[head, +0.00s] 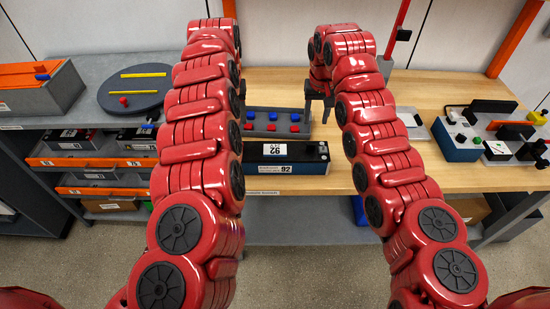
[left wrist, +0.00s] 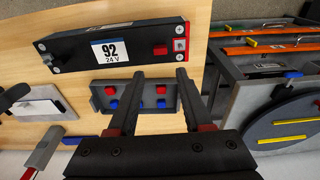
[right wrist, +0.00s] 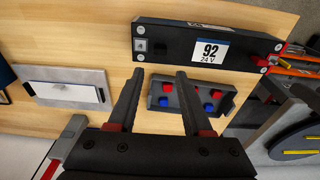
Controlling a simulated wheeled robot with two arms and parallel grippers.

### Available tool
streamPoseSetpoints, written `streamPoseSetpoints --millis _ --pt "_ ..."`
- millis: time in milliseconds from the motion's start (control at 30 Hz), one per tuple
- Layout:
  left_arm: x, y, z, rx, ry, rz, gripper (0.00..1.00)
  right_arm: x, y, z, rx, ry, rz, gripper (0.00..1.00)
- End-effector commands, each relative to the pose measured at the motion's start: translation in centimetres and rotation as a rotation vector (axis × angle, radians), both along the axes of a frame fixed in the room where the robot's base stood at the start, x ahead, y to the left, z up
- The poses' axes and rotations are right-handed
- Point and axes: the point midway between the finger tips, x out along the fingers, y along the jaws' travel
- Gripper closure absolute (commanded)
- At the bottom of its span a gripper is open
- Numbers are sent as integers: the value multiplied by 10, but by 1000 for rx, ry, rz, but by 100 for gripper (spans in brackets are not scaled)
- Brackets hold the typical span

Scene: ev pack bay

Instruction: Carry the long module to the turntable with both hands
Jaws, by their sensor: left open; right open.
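The long module (head: 262,154) is a black bar with a white and blue "92" label, lying along the front edge of the wooden bench. It also shows in the left wrist view (left wrist: 75,50) and the right wrist view (right wrist: 170,42). The turntable (head: 117,98) is a dark grey disc with two yellow strips and a red knob, on the grey bench at left. My right gripper (head: 318,102) is open and empty above the bench, behind the module. My left gripper (left wrist: 160,74) is open and empty; my left arm mostly hides it in the head view. Neither gripper touches the module.
A grey block (head: 262,131) with red and blue knobs sits just behind the module. Instruments (head: 458,146) stand at the right. An orange-topped grey box (head: 60,92) is left of the turntable. Shelves with orange rails (head: 92,162) lie below it.

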Motion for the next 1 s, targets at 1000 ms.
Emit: streamPoseSetpoints --millis 1000 --pt "15 1 -122 1 -1 2 50 15 0 -121 1 -2 1 50"
